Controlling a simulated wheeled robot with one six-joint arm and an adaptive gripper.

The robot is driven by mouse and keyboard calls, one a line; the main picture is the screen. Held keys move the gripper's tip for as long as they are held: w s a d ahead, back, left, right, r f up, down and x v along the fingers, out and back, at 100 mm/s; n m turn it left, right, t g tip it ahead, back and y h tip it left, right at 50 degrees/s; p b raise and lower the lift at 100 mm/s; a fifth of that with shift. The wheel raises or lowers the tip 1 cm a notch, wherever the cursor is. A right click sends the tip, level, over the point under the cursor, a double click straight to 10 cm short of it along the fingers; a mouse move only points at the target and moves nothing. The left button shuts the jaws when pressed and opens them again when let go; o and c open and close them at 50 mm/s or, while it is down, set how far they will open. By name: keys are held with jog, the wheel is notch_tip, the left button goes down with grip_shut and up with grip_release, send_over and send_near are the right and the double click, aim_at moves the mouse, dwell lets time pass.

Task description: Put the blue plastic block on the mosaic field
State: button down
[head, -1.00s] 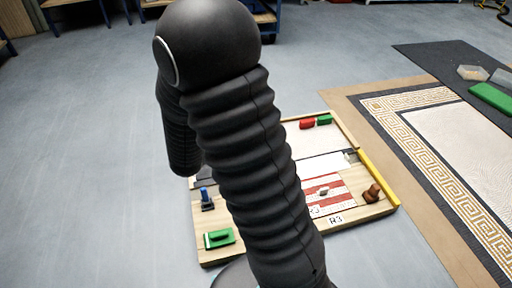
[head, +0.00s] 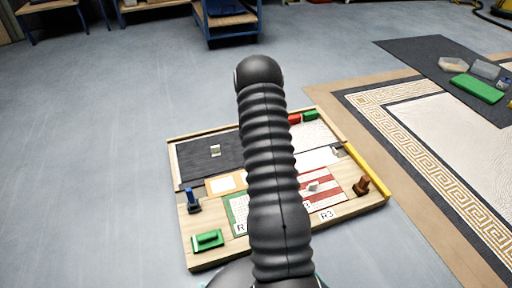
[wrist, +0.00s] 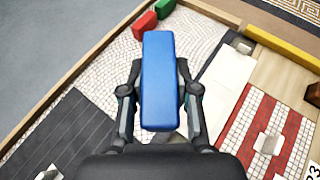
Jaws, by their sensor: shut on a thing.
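My gripper (wrist: 159,92) is shut on the blue plastic block (wrist: 158,60) in the wrist view, with one finger on each long side. The block is held lengthwise over the board. The white mosaic field (wrist: 100,68) lies below and beyond it, bounded by a wooden rim. The block hides part of the field, and its height above it is hard to judge. In the head view part of the field (head: 318,134) shows right of my arm; my gripper and the block are hidden behind the arm.
A red block (head: 295,118) and a green block (head: 310,115) sit at the field's far edge. A dark panel (head: 195,158) lies to the left. A blue-handled tool (head: 192,200), a green float (head: 207,240), a brown item (head: 361,186) and a yellow bar (head: 370,175) are on the board.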

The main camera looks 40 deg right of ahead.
jog(key=s+d+f+m+g+b, duration=0.1)
jog(key=s+d+f+m+g, duration=0.2)
jog(key=s+d+f, duration=0.65)
jog(key=w+f, duration=0.1)
jog(key=w, duration=0.3)
jog(key=w+a+f+b, duration=0.1)
jog(key=w+f, duration=0.1)
jog(key=w, duration=0.2)
jog(key=w+f, duration=0.2)
jog(key=w, duration=0.2)
jog(key=shift+w+a+f, duration=0.1)
jog(key=shift+w+a, duration=0.1)
jog(key=shift+f+b, duration=0.55)
jog(key=shift+f, duration=1.4)
jog(key=shift+f, duration=0.15)
jog(key=c, duration=0.9)
grip_release()
jog(key=shift+o, duration=0.2)
